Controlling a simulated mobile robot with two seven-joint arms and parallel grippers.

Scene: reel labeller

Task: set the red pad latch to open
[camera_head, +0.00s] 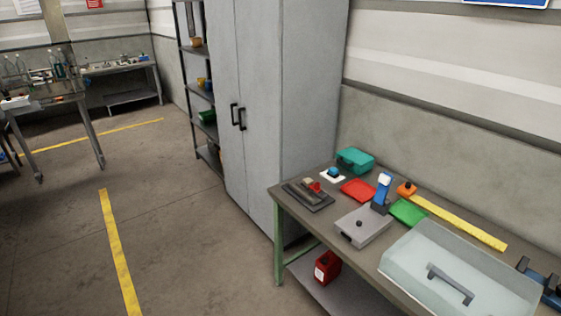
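A dark plate (306,197) lies at the left end of the workbench, near its front corner. A small latch-like fixture with a red part (314,187) and a tan part sits on it. It is too small to tell whether this latch is open or closed. A flat red piece (357,190) lies just right of it on the bench. Neither of my grippers shows in the head view.
The workbench (283,190) also holds a teal box (355,160), a grey box (362,227), a blue upright device (383,188), a green pad (408,212), a yellow strip (460,223) and a clear handled cover (430,258). A grey cabinet (260,100) stands behind its left end. Floor is clear at left.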

